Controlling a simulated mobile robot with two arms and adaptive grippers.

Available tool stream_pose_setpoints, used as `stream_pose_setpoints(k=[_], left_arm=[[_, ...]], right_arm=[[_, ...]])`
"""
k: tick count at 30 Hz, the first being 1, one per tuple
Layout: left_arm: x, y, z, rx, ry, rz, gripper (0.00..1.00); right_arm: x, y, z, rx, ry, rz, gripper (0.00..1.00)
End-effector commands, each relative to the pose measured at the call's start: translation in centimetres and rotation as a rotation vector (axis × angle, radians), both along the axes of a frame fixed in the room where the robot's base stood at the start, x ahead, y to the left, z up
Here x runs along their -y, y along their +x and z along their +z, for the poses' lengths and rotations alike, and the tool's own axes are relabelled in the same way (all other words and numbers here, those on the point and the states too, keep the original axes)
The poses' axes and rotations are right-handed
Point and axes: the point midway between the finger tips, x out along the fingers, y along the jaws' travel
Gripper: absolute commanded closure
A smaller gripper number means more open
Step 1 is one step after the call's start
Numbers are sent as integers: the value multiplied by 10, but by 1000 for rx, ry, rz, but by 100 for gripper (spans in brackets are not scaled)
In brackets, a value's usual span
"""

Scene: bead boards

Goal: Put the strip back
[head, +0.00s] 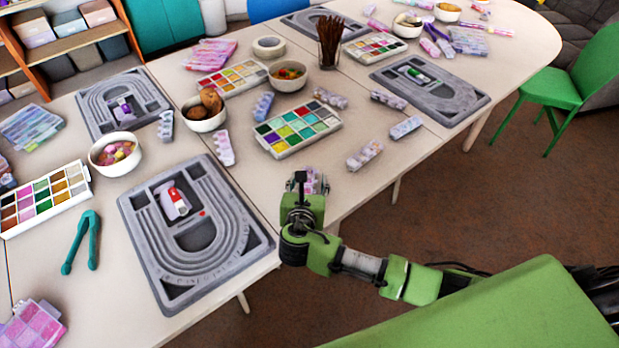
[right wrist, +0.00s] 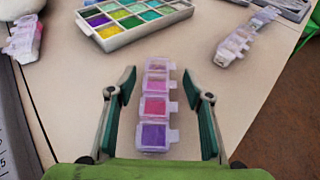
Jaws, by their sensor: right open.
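A bead strip (right wrist: 154,106) of clear lidded compartments, with pink, red and purple contents, lies on the table in the right wrist view. It shows partly in the head view (head: 311,187), mostly hidden by my gripper. My right gripper (right wrist: 158,80) is open, with one finger on each side of the strip and a gap on both sides. In the head view my right gripper (head: 312,178) is at the table's front edge. My left gripper is not in view.
A palette of coloured compartments (head: 271,141) lies beyond the strip. Other similar strips lie to its left (head: 224,148) and right (head: 365,155). A grey bead board (head: 240,243) is at the left. Bowls and a cup of sticks (head: 329,42) stand farther back.

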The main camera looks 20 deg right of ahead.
Motion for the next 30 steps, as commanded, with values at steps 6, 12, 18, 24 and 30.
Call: stream_pose_setpoints(k=[6, 12, 18, 24, 30], left_arm=[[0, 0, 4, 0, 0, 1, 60], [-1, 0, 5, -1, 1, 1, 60], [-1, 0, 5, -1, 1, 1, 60], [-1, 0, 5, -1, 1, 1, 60], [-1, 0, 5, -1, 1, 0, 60]], right_arm=[[-19, -41, 19, -1, 5, 2, 53], [-33, -72, 33, 1, 4, 1, 53], [-39, -86, 39, 0, 1, 0, 53], [-39, -88, 40, 0, 0, -1, 53], [-39, -87, 40, 1, 2, -1, 53]])
